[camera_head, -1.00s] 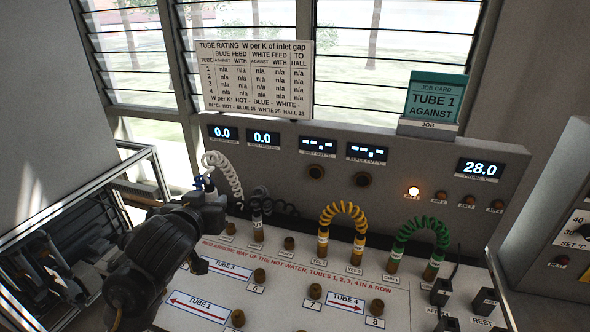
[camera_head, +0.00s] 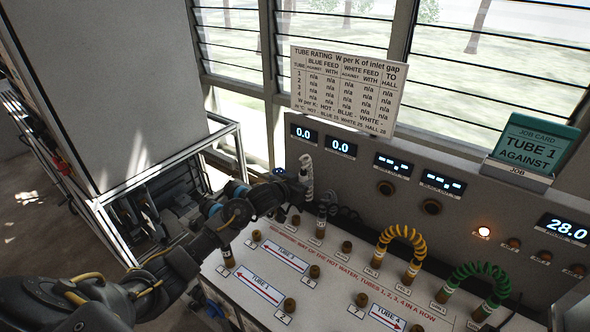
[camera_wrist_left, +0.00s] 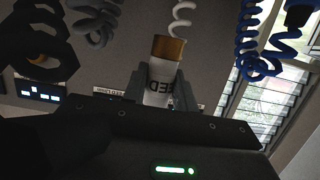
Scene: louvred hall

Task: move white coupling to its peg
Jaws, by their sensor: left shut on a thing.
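The white coupling (camera_wrist_left: 158,92) is a white cylinder with a copper-brown end and dark lettering ending in "EED". It is between the fingers of my left gripper (camera_wrist_left: 160,88), which is shut on it. A white coiled hose (camera_wrist_left: 181,18) runs from it. In the head view, my left gripper (camera_head: 303,182) is above the back left of the bench, beside the white coil (camera_head: 307,170); the coupling is too small to make out there. Several brown pegs, one (camera_head: 315,271) near the TUBE labels, stand on the bench. I cannot tell which is its peg. My right gripper is out of view.
Yellow (camera_head: 402,240) and green (camera_head: 480,280) looped hoses are farther right. The display panel (camera_head: 360,160) rises behind. A metal-framed rack (camera_head: 160,185) is left. Blue coils (camera_wrist_left: 250,40) hang in the wrist view.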

